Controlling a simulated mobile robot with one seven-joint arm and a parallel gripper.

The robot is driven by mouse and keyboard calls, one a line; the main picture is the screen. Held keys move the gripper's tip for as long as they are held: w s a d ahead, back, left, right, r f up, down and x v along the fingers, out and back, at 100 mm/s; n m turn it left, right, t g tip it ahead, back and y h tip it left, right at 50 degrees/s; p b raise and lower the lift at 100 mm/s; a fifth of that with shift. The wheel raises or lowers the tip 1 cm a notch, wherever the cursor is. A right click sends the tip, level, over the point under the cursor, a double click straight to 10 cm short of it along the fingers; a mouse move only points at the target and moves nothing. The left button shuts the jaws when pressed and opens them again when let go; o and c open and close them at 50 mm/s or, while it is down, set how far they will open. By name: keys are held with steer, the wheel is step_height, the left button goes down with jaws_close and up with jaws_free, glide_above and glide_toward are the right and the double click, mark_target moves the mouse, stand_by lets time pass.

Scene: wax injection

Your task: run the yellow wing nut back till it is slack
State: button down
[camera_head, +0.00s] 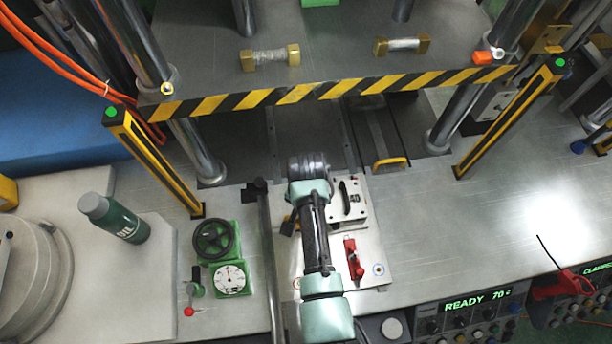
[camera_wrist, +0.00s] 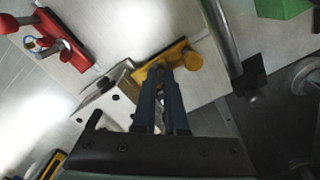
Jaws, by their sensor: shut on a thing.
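The yellow wing nut (camera_wrist: 191,60) is in the upper middle of the wrist view, beside a pale block with dark holes. My gripper (camera_wrist: 162,70) reaches it with two dark fingers, shut on its wing. Part of the nut is hidden behind the fingertips. In the head view only a small yellow piece (camera_head: 290,219) shows at the left of my arm, and my wrist hides the fingertips. I cannot tell from these frames how tight the nut is.
A striped press edge (camera_head: 330,90) crosses above.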

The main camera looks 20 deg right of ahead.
steer(key=shift+f, duration=0.1)
stand_by(0.4)
steer(key=c, duration=0.8)
jaws_free()
step_height(320, 180, up, 13)
steer(key=shift+r+b, duration=0.1)
steer(key=shift+b, duration=0.7)
